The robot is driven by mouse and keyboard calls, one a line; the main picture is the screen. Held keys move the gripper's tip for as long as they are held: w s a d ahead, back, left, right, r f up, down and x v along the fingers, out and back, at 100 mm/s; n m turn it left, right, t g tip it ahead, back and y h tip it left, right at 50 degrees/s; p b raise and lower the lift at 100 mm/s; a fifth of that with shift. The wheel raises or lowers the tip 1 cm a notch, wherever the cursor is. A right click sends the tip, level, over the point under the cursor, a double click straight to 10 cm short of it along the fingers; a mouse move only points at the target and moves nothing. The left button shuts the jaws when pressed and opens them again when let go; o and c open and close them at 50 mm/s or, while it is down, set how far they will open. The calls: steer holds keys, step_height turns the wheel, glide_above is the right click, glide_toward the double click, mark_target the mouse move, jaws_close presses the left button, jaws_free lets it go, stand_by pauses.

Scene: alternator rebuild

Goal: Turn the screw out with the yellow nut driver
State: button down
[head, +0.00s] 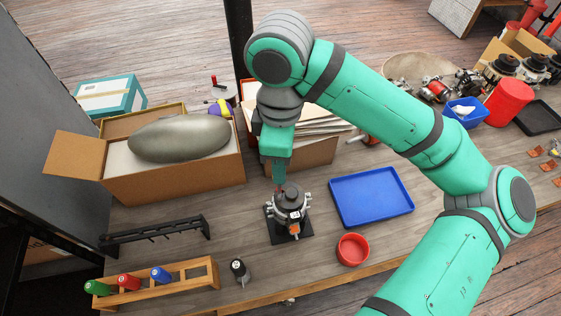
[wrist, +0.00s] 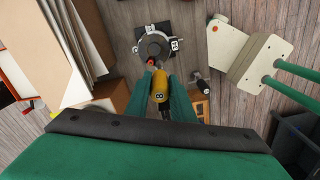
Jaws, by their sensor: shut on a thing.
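The yellow nut driver (wrist: 159,88) is between the two green fingers of my gripper (wrist: 160,84) in the wrist view, its end marked with a dark label. My gripper also shows in the head view (head: 279,172), pointing down just above the alternator. The alternator (head: 289,197) stands on a black base plate (head: 280,232); it also shows in the wrist view (wrist: 155,47). The driver points toward its near edge, beside a small red part (wrist: 150,62). The screw is not discernible, and I cannot tell whether the driver's tip touches it.
A wooden rack (head: 187,269) holds green, red and blue drivers at front left. A small black-topped item (head: 239,268) stands beside it. A red bowl (head: 352,249) and blue tray (head: 371,196) are right of the alternator. An open cardboard box (head: 190,178) stands back left.

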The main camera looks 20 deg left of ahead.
steer(key=shift+f, duration=0.45)
stand_by(0.4)
steer(key=n, duration=0.5)
steer(key=shift+a, duration=0.1)
steer(key=n, duration=0.5)
steer(key=shift+w, duration=0.1)
steer(key=n, duration=0.4)
steer(key=shift+a, duration=0.1)
steer(key=shift+n, duration=0.8)
steer(key=n, duration=0.5)
steer(key=shift+a, duration=0.1)
steer(key=shift+r, duration=0.1)
